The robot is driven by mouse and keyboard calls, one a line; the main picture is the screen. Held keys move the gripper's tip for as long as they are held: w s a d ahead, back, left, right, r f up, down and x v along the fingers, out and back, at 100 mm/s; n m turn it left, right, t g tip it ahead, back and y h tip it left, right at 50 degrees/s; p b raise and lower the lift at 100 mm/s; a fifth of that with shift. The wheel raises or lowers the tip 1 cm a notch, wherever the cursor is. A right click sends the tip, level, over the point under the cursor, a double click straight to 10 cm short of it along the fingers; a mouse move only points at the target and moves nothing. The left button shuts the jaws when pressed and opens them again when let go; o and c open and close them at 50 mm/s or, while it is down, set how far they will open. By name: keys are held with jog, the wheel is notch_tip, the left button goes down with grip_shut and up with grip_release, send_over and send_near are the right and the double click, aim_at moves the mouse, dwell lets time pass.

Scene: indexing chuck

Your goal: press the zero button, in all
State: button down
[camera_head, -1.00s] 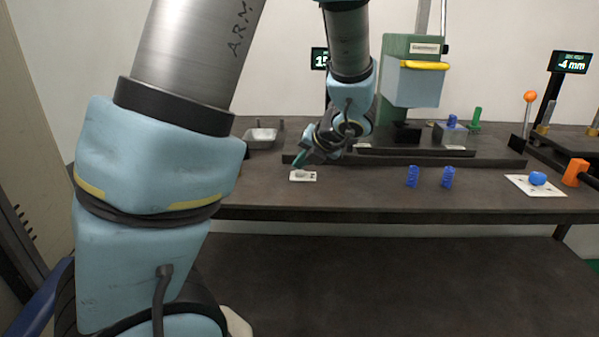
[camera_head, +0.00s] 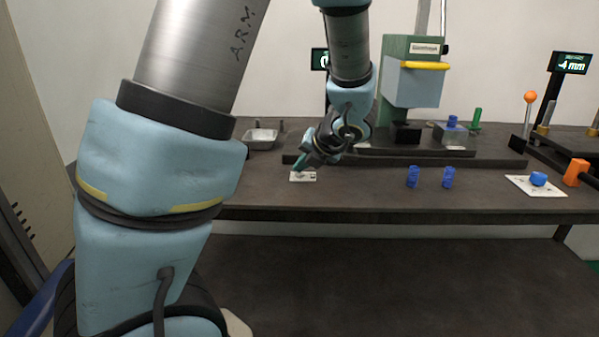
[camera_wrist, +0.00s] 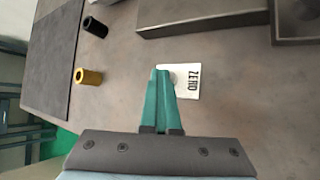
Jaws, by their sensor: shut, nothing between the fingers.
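The zero button's white plate (camera_wrist: 184,93), marked ZERO, lies flat on the bench. It also shows in the head view (camera_head: 308,177). A small pale round button (camera_wrist: 174,79) shows on the plate beside my fingertips, partly hidden by them. My gripper (camera_wrist: 161,72), with teal fingers, is shut and empty, its tips over the left part of the plate. In the head view my gripper (camera_head: 297,167) points down at the plate; I cannot tell whether the tips touch the button. A dark display (camera_head: 319,59) behind my arm shows a partly hidden digit that looks like 0.
A long dark rail (camera_head: 480,160) runs behind the plate, below a green press (camera_head: 393,50). Two blue pieces (camera_head: 413,176) (camera_head: 448,177) stand to the right. In the wrist view, black (camera_wrist: 95,26) and gold (camera_wrist: 88,76) cylinders stand at the left.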

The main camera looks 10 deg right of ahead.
aim_at(301, 178)
jog(key=shift+r+p, duration=0.85)
jog(key=shift+p, duration=0.2)
jog(key=shift+r, duration=0.1)
notch_tip(301, 178, up, 5)
jog(key=p, duration=0.5)
jog(key=shift+a, duration=0.1)
